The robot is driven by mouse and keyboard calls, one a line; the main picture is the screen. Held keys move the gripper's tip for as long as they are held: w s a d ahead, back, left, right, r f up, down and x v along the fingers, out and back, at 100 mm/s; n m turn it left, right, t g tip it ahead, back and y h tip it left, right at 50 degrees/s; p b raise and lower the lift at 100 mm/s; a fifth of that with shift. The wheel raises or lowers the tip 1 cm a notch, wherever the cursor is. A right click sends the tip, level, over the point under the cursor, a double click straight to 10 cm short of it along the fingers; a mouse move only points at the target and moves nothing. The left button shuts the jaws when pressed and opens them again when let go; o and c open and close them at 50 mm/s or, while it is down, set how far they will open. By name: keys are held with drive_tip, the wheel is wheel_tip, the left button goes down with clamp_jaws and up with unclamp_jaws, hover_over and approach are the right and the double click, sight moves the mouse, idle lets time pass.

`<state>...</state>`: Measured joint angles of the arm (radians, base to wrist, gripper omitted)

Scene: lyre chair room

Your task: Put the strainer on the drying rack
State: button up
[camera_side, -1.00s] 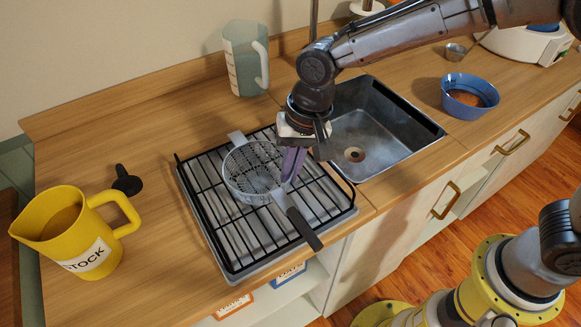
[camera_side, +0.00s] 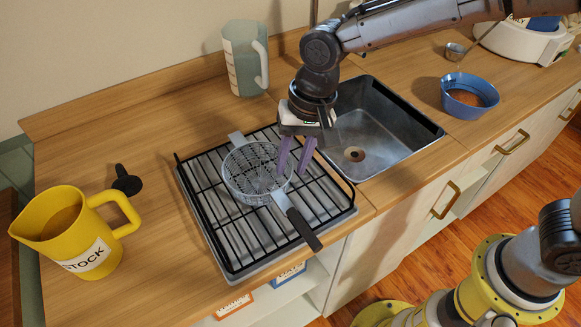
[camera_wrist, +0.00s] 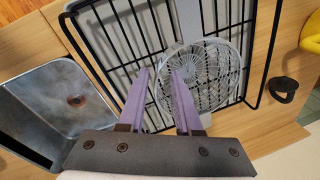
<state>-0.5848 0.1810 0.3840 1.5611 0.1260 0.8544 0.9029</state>
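The strainer (camera_side: 257,174) is a grey mesh basket with a dark handle (camera_side: 297,222). It rests on the black wire drying rack (camera_side: 224,236), with the handle pointing toward the rack's front right corner. In the wrist view the strainer (camera_wrist: 205,77) lies on the rack (camera_wrist: 112,30), just beyond the fingertips. My gripper (camera_side: 294,170) has two purple fingers, apart and empty. It is above the rack at the strainer's right side. In the wrist view the gripper (camera_wrist: 158,73) shows a clear gap between its fingers. The handle is mostly hidden there.
The metal sink (camera_side: 385,135) is right of the rack, with a blue bowl (camera_side: 469,96) beyond it. A yellow stock jug (camera_side: 75,230) and a small black object (camera_side: 127,181) stand left. A clear measuring jug (camera_side: 245,58) stands behind.

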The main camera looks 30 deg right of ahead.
wheel_tip(320, 180, up, 10)
drive_tip(key=d, duration=0.1)
drive_tip(key=shift+s+d+f, duration=0.2)
drive_tip(key=shift+s+d, duration=0.1)
drive_tip(key=shift+s, duration=0.1)
drive_tip(key=s+d+r+n+t, duration=0.15)
drive_tip(key=s+d, duration=0.25)
drive_tip(key=d, duration=0.4)
drive_tip(key=s+d+r+n+t, duration=0.1)
drive_tip(key=s+d+r, duration=0.2)
drive_tip(key=d, duration=0.4)
drive_tip(key=s+d+f+n+t+h, duration=0.2)
drive_tip(key=s+d+f, duration=0.2)
drive_tip(key=s+d, duration=0.6)
drive_tip(key=shift+s+f, duration=0.35)
drive_tip(key=shift+s, duration=0.9)
drive_tip(key=shift+d, duration=0.1)
